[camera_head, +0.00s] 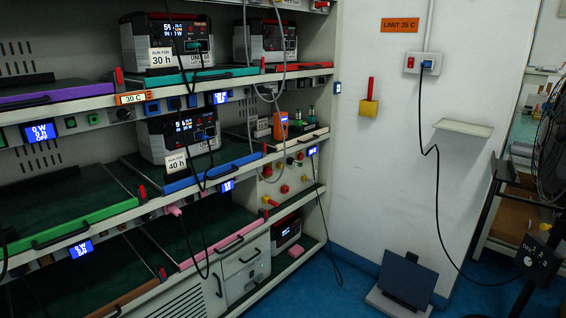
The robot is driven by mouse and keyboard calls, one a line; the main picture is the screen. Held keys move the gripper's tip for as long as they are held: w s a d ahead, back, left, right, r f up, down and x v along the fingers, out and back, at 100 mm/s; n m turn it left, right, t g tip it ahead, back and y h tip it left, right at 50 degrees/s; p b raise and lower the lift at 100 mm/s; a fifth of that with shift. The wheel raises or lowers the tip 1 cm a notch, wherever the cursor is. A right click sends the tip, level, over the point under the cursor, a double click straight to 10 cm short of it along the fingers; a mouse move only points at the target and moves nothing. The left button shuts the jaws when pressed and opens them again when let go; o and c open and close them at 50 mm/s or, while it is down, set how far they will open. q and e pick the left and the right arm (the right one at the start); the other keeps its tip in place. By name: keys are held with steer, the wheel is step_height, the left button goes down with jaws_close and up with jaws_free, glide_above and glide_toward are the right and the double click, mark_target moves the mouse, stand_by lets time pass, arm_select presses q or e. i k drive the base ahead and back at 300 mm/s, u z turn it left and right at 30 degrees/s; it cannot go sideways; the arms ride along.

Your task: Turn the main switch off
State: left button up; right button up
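A yellow box with a red lever (370,99) is fixed to the white wall right of the rack. Its lever stands straight up. A white wall socket (410,67) sits higher to its right, with a small red switch (412,56) and a blue plug (427,64) in it. No label shows which of these is the main switch, and I cannot tell the red switch's position. Neither of my grippers is in view.
The rack (100,104) on the left holds several power units and lit blue displays. An orange limit sign (400,25) is on the wall. A black cable hangs from the plug toward a fan control box (537,258). A dark panel (406,280) stands on the blue floor (345,285).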

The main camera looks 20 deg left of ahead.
mark_target(267, 171)
steer(key=i, duration=2.6)
steer(key=u, duration=2.1)
